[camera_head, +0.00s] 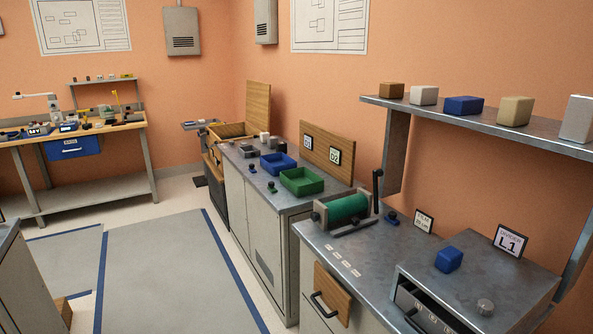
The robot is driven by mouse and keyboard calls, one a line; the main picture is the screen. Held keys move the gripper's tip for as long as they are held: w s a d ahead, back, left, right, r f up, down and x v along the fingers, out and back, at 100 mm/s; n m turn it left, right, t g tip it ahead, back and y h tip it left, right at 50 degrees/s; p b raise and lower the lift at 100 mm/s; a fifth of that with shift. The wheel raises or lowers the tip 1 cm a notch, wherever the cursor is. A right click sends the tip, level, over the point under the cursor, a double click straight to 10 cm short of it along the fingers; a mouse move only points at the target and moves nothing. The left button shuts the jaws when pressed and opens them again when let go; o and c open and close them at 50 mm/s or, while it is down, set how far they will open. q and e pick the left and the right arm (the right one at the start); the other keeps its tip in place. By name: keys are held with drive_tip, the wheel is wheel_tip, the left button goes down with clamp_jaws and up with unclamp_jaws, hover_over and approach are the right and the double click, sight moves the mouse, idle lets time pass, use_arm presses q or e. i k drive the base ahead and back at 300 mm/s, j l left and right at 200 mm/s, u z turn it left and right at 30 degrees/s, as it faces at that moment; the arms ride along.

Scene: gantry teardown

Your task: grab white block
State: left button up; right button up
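A white block (424,96) stands on the grey wall shelf (540,133) at the upper right, between a brown block (391,90) and a blue block (463,105). A taller whitish block (579,118) stands at the shelf's right end, partly cut by the picture edge. A small pale object (264,137) sits at the far end of the middle counter, too small to identify. Neither of my grippers is in view.
A beige block (515,111) is also on the shelf. Below are a green roller (348,209), a blue block (448,259) on a metal unit (500,292), and green (302,181) and blue (278,163) trays. A workbench (85,135) stands far left. The floor mat (170,270) is clear.

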sight(264, 135)
drive_tip(key=i+j+u, duration=0.55)
drive_tip(key=i+u, duration=0.2)
drive_tip(key=i, duration=0.35)
drive_tip(key=i+j+u, duration=0.1)
drive_tip(key=i+u, duration=0.25)
drive_tip(key=i, duration=2.5)
drive_tip(key=i+z, duration=0.4)
drive_tip(key=i+j+z, duration=0.2)
drive_tip(key=i+z, duration=0.2)
drive_tip(key=i+j+z, duration=0.8)
drive_tip(key=k+l, duration=0.1)
